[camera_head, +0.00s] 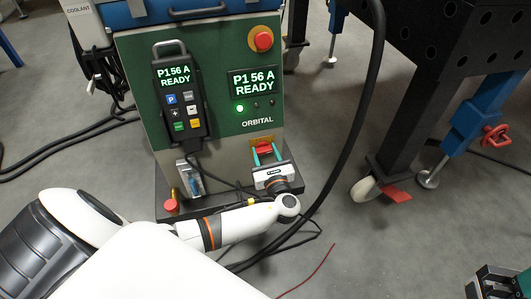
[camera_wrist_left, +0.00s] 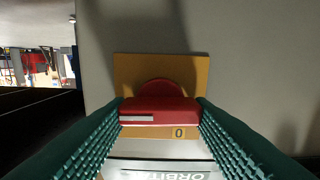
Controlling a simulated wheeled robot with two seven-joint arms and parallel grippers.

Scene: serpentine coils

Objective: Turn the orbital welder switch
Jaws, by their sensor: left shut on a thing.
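The orbital welder (camera_head: 215,60) is a green-fronted cabinet. Its red switch (camera_head: 263,147) sits low on the front, below the word ORBITAL. My left gripper (camera_head: 265,153) reaches it from below, its teal fingers on either side. In the left wrist view the switch's red bar (camera_wrist_left: 160,111) lies crosswise between the ribbed fingertips, and my left gripper (camera_wrist_left: 160,115) is shut on its ends. A yellow plate (camera_wrist_left: 135,69) is behind the bar, with a "0" beside the bar. The bar hides part of the plate.
A pendant (camera_head: 179,98) and a display (camera_head: 252,83) both read P1 56 A READY. A red emergency button (camera_head: 263,39) is at the cabinet's upper right. A thick black cable (camera_head: 368,100) hangs at the right. A dark table leg (camera_head: 415,130) stands further right.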

